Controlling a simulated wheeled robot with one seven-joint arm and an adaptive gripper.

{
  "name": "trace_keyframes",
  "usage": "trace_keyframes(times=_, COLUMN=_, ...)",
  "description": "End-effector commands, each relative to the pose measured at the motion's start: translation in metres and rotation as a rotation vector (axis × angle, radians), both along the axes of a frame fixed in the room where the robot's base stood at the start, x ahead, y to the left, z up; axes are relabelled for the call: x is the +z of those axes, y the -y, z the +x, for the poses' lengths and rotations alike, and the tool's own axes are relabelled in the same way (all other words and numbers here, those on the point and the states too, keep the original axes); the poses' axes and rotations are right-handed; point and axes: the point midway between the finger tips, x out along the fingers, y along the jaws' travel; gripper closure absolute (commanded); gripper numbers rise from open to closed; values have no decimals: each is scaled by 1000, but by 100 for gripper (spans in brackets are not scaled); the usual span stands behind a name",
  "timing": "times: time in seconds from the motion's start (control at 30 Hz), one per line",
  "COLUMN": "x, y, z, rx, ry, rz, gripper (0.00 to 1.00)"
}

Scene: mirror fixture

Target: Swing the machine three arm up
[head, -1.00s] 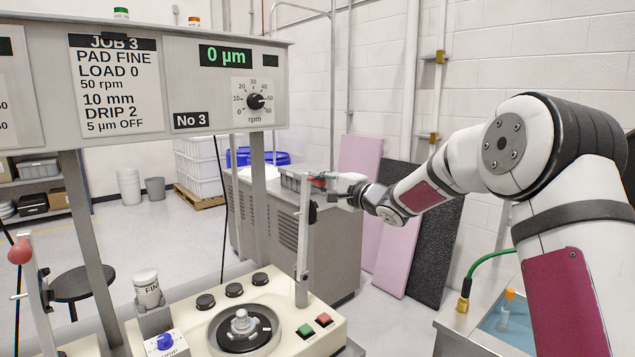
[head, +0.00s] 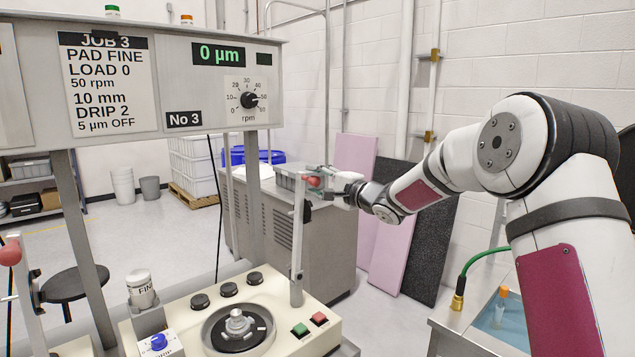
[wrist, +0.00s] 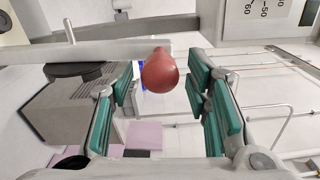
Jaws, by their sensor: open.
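The machine three arm (head: 297,240) is a grey bar that stands nearly upright at the right of the cream machine base (head: 270,343). Its red ball knob (head: 313,182) is near the top of the bar. In the wrist view the knob (wrist: 160,72) sits between the finger pads, with gaps on both sides, and the bar (wrist: 95,52) runs off to the left. My gripper (wrist: 165,95) is open around the knob, its green pads apart from it. In the head view my gripper (head: 325,182) is small at the knob.
The "No 3" panel (head: 185,119) reads 0 µm above the base. A round plate (head: 262,333), black knobs, green and red buttons and a white FINE bottle (head: 141,290) are on the base. A grey cabinet (head: 335,250) stands behind. Another red-knobbed arm (head: 10,255) is at far left.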

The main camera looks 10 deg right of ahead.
Motion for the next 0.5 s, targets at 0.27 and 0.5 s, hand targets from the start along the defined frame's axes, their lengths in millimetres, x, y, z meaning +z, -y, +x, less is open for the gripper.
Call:
trace_keyframes(times=0.27, x=1, y=24, z=-33, rx=-3, ry=0, rz=0, gripper=56)
trace_keyframes(times=0.5, x=0, y=51, z=-73, rx=-4, ry=-1, rz=-2, gripper=56)
